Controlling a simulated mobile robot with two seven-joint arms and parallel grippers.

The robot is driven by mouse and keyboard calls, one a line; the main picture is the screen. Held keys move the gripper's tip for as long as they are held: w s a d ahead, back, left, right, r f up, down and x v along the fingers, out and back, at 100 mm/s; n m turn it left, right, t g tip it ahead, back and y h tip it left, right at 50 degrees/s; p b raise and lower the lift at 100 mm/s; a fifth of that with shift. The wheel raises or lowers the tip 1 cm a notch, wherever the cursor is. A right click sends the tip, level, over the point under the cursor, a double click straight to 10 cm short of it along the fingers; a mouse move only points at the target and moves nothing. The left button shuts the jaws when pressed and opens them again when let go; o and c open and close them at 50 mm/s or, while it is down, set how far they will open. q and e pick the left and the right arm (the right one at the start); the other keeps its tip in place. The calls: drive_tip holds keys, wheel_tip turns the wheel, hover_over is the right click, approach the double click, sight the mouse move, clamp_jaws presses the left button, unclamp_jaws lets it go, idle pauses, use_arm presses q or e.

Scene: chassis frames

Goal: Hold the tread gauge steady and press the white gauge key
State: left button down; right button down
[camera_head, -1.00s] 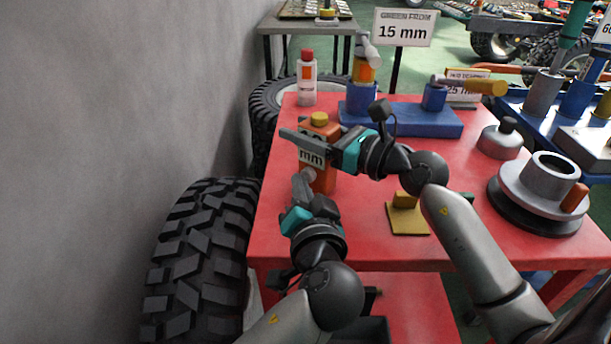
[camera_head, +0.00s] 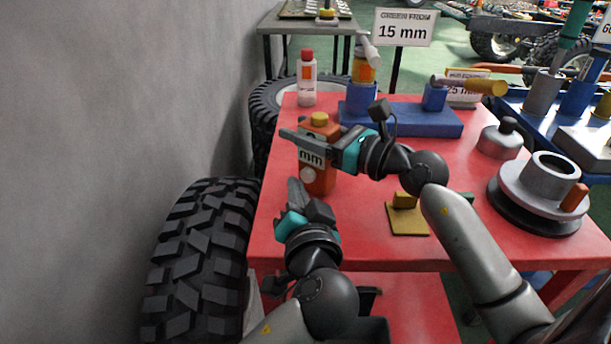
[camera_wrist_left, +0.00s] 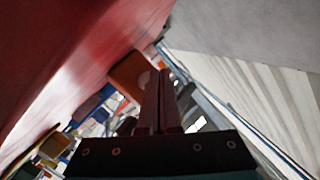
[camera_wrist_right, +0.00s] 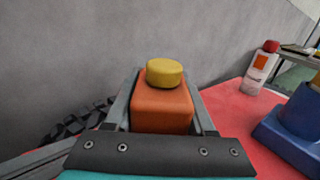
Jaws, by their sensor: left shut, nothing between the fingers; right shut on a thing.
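The tread gauge (camera_head: 318,182) is an orange block with a yellow cap and a panel reading "mm". It stands upright near the left edge of the red table. The round white gauge key (camera_head: 307,174) is low on its near face. My right gripper (camera_head: 312,142) is shut around the gauge's upper part; the right wrist view shows a finger on each side of the orange body (camera_wrist_right: 162,108). My left gripper (camera_head: 294,184) is shut and empty, just in front and left of the key, with a small gap. In the left wrist view its fingertips (camera_wrist_left: 160,74) partly overlap the gauge (camera_wrist_left: 130,76).
A red-capped bottle (camera_head: 307,82) and a blue stand (camera_head: 410,118) are at the back of the red table (camera_head: 360,235). A brass plate (camera_head: 408,220) and a grey hub (camera_head: 535,190) lie to the right. A tyre (camera_head: 203,260) stands left.

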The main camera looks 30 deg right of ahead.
use_arm(q)
drive_tip(key=shift+a, duration=0.1)
drive_tip(key=shift+s+a, duration=0.35)
drive_tip(key=shift+a, duration=0.4)
drive_tip(key=shift+s+a, duration=0.4)
drive_tip(key=shift+a, duration=0.4)
drive_tip(key=shift+s+a, duration=0.35)
drive_tip(key=shift+a, duration=0.4)
use_arm(e)
drive_tip(key=shift+c, duration=0.8)
unclamp_jaws()
drive_tip(key=shift+s, duration=0.1)
